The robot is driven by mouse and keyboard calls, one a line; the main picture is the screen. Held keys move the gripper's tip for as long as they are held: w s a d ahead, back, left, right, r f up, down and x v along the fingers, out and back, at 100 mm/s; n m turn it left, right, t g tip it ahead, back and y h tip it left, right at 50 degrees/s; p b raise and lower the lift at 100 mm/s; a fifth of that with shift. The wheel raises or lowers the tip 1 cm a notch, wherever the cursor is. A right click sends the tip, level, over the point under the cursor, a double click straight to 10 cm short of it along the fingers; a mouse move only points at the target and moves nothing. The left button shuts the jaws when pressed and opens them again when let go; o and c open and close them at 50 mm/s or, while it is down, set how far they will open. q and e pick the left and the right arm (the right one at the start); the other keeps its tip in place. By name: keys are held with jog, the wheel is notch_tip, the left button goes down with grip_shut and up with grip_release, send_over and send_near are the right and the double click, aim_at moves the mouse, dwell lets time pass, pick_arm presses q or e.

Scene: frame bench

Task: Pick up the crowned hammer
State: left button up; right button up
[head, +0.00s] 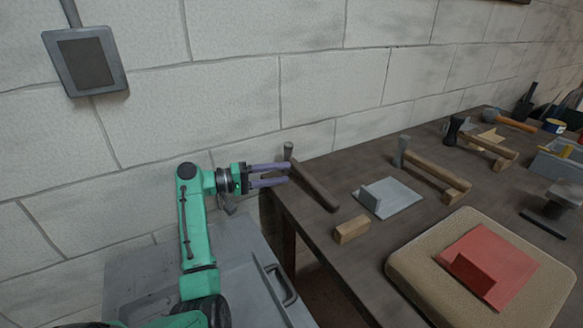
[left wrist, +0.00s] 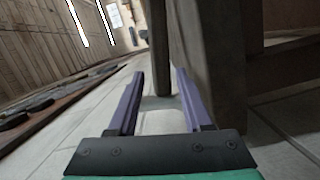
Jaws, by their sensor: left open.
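Several hammers lie on the dark bench (head: 335,262), and I cannot tell for sure which is the crowned one. The nearest hammer (head: 316,186) has a grey head and a dark brown handle and lies at the bench's left end. A second hammer (head: 428,166) has a grey head and a lighter handle over wooden blocks. A third (head: 478,145) has a black head. My left gripper (head: 288,174) is open, its purple fingers beside the nearest hammer. In the left wrist view its fingers (left wrist: 158,75) are apart, with a dark upright shape beyond them. My right gripper is not in view.
A small wood block (head: 352,229) and a grey metal plate (head: 402,199) lie near the nearest hammer. A tan pad (head: 415,262) carries a red bracket (head: 505,255). A mallet with an orange handle (head: 516,123) lies farther back. The stone wall (head: 330,90) runs behind the bench.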

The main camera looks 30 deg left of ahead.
aim_at(295, 172)
pick_arm(q)
jog(key=x, duration=0.2)
jog(key=b+x, duration=0.1)
jog(key=x, duration=0.2)
jog(key=shift+w+d+f+b, duration=0.2)
jog(key=shift+d+b, duration=0.05)
jog(key=shift+b, duration=0.05)
jog(key=shift+w+d, duration=0.25)
jog(key=shift+a+r, duration=0.1)
grip_shut()
dwell(0.7)
